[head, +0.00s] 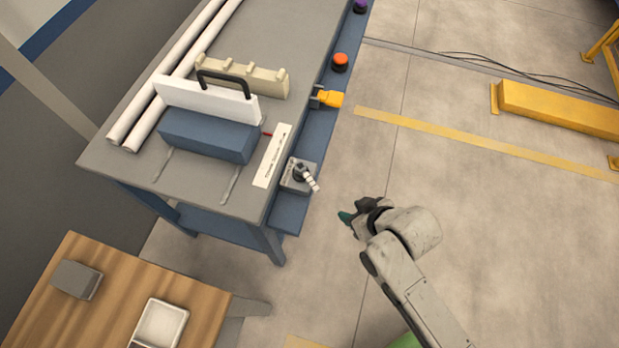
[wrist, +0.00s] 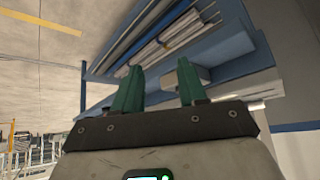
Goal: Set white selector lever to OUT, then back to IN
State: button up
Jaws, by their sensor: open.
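The white selector lever (head: 311,183) sticks out from a grey switch box (head: 296,174) on the blue front rail of the workbench. It points down and to the right in the head view. The markings on the box are too small to read. My gripper (head: 346,216) is to the right of and below the lever in the head view, apart from it and over the floor. In the wrist view my gripper (wrist: 160,85) shows two green fingers spread apart with nothing between them. I cannot make out the lever in the wrist view.
The grey workbench (head: 125,171) carries white pipes (head: 166,90), a blue block (head: 208,135) and a black-handled white piece. A yellow part (head: 329,98) and an orange button (head: 340,62) sit along the rail. A wooden table (head: 105,290) stands at lower left.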

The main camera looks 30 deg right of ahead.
aim_at(310, 179)
jog(key=w+a+t, duration=0.1)
jog(key=w+t, duration=0.2)
jog(key=w, duration=0.1)
jog(key=w+a+t, duration=0.2)
jog(key=w+t, duration=0.2)
jog(key=w+a+t, duration=0.1)
jog(key=w+t, duration=0.2)
jog(key=w, duration=0.2)
jog(key=shift+a+r+t, duration=0.25)
jog(key=shift+t, duration=0.15)
jog(key=shift+s, duration=0.1)
grip_shut()
dwell(0.4)
